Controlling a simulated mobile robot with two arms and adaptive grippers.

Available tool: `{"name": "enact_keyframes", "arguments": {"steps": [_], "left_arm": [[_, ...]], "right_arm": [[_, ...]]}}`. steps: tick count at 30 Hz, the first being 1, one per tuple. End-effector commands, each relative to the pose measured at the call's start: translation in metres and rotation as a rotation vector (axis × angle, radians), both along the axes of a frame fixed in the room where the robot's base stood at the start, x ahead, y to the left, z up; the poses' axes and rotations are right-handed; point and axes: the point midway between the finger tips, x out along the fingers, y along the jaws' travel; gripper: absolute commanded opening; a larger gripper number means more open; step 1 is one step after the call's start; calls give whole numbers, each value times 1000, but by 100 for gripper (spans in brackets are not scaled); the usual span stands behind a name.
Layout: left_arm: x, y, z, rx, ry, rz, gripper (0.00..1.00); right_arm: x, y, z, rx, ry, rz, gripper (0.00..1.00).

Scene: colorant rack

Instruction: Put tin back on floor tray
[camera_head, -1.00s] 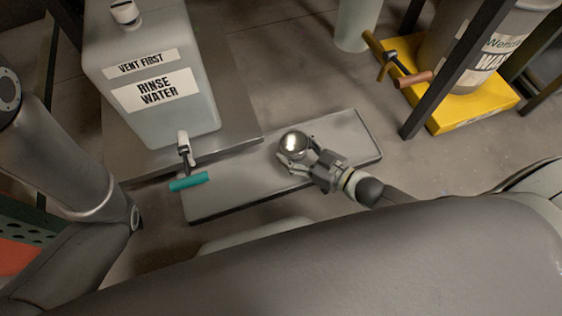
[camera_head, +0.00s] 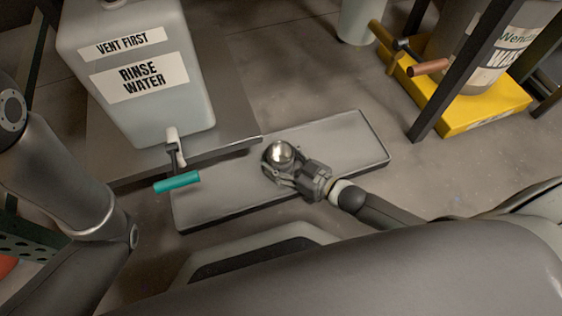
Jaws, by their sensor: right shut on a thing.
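A shiny silver tin (camera_head: 280,154) is held in my right gripper (camera_head: 283,168), whose fingers are shut around its side. Both are over the middle of the grey floor tray (camera_head: 345,143), a long low tray with a raised rim. I cannot tell whether the tin touches the tray surface or hangs just above it. My left arm comes in at the left edge of the view, but its gripper is out of view.
A rinse water container (camera_head: 140,75) with a teal-handled tap (camera_head: 177,182) stands behind the tray on the left, the tap reaching over the tray's left end. A dark rack post (camera_head: 455,80) and a yellow base (camera_head: 470,110) stand at right. The tray's right end is bare.

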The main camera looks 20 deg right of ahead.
Motion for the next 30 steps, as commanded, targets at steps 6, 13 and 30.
{"name": "enact_keyframes", "arguments": {"steps": [6, 13, 30], "left_arm": [[0, 0, 0, 0, 0, 0, 0], [0, 0, 0, 0, 0, 0, 0], [0, 0, 20, 0, 1, 1, 0]], "right_arm": [[0, 0, -1, 1, -1, 0, 36], [0, 0, -1, 1, -1, 0, 85], [-18, -12, 10, 0, 3, -1, 85]]}}
